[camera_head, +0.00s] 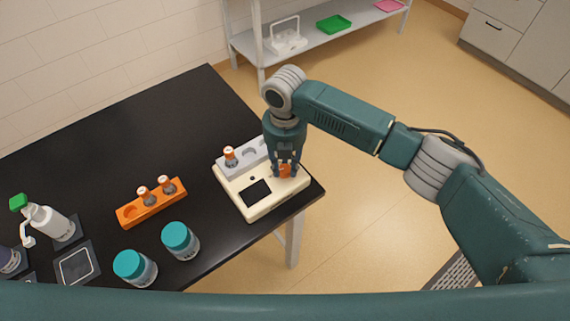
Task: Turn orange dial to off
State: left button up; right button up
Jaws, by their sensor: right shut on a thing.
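The orange dial (285,172) is on the right part of the cream device's top face, beside a dark square panel (257,192). My right gripper (285,170) points down from above and is shut on the dial, with its fingers on either side. The fingers hide much of the dial, and I cannot read its setting. The cream device (262,211) sits at the right end of the black table. My left gripper is not in view.
A grey rack on the device holds an orange-capped vial (230,157). An orange rack (130,214) with two vials, two teal-lidded jars (181,240) and a white pump bottle (50,222) stand to the left. The table's back (150,115) is clear.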

aim_at(285, 168)
jog(key=shift+w+r, duration=0.15)
jog(key=o, duration=1.2)
jog(key=shift+c, duration=0.2)
notch_tip(285, 168, up, 12)
